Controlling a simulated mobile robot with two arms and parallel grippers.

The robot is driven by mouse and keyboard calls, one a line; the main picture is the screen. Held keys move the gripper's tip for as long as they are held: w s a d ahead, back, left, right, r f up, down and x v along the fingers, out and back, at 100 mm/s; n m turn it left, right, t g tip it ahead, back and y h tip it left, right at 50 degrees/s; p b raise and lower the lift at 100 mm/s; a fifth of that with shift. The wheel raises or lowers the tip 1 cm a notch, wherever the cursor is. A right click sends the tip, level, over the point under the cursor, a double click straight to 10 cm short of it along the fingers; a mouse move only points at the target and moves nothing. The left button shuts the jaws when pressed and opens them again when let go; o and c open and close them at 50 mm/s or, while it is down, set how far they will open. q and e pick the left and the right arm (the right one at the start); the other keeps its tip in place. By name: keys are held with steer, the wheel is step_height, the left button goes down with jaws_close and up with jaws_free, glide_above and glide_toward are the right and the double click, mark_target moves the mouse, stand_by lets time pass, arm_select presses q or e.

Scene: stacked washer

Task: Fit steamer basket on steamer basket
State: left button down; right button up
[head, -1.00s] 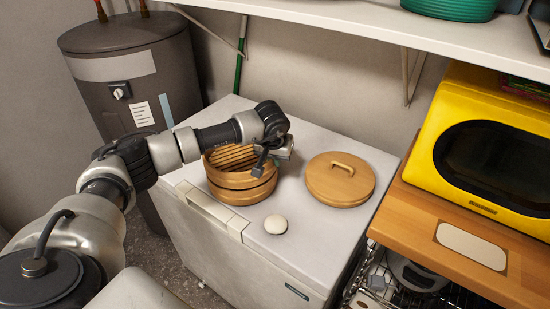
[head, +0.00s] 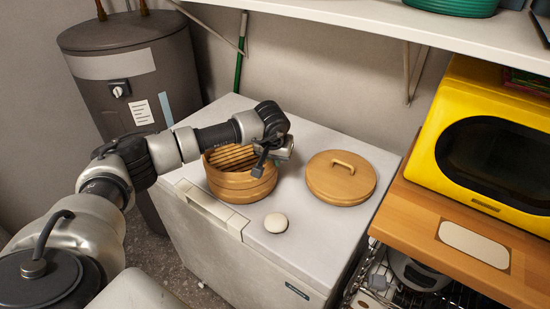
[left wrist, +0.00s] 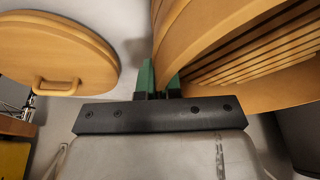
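Two round wooden steamer baskets stand one on the other on the white chest's top. The upper basket (head: 228,158) has a slatted floor, and the lower basket (head: 243,194) shows as a band beneath it. They look closely stacked; I cannot tell if the upper one is fully seated. My left gripper (head: 262,166) is at the right rim of the upper basket. In the left wrist view its green fingertips (left wrist: 160,82) are close together, with the wall of the upper basket (left wrist: 205,40) between them. My right gripper is not in view.
A wooden lid with a handle (head: 340,181) lies right of the baskets. A white round bun (head: 276,223) lies in front on the chest top (head: 300,250). A yellow microwave (head: 470,95) stands at right; a shelf (head: 350,18) hangs above.

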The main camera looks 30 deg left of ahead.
arm_select(q)
steer(key=shift+f, duration=0.1)
steer(key=c, duration=1.6)
jaws_free()
steer(key=shift+p+v, duration=1.9)
steer(key=shift+v, duration=0.9)
steer(key=p+v, duration=0.3)
steer(key=v, duration=0.2)
steer(key=shift+s+r, duration=0.1)
steer(key=shift+r, duration=0.15)
